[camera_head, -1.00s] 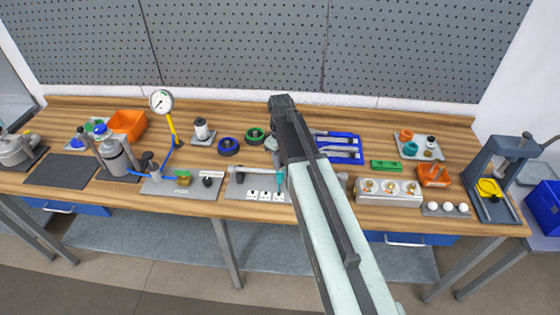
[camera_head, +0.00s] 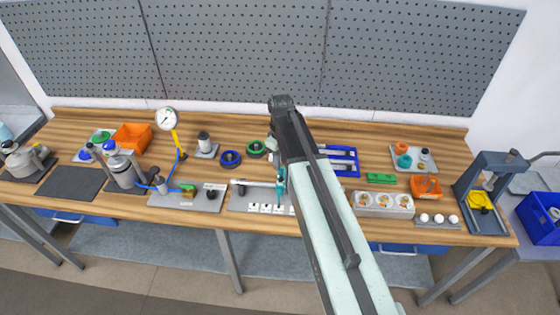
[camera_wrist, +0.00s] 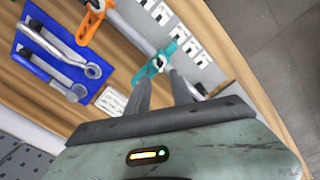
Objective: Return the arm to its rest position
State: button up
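My arm (camera_head: 335,215) reaches up from the lower right over the workbench (camera_head: 330,223). My gripper (camera_wrist: 158,75) shows in the wrist view with its two grey fingers apart and nothing clearly held between them. In the head view the gripper is mostly hidden by the arm. A teal clamp-like piece (camera_wrist: 160,60) lies just beyond the fingertips; it also shows upright on a grey plate in the head view (camera_head: 280,190). I cannot tell whether the fingers touch it.
A blue tray with tools (camera_head: 345,170) lies right of the arm. A dark press (camera_head: 487,190) stands at the right end. The pegboard wall (camera_head: 235,50) is behind.

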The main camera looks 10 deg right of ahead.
jog(key=s+f+m+b, duration=0.2)
jog(key=s+f+b, duration=0.2)
jog(key=s+f+m+b, duration=0.2)
jog(key=s+f+b, duration=0.2)
jog(key=s, duration=0.1)
jog(key=s+f+m+b, duration=0.3)
jog(key=s+f+b, duration=0.1)
jog(key=s, duration=0.1)
jog(key=shift+s+a+f, duration=0.1)
jog(key=shift+a+f, duration=0.1)
jog(key=shift+f, duration=0.1)
jog(key=shift+s+f+m+b, duration=0.1)
jog(key=shift+s+m+b, duration=0.2)
jog(key=shift+b, duration=0.05)
jog(key=shift+w+r, duration=0.1)
jog(key=shift+r, duration=0.15)
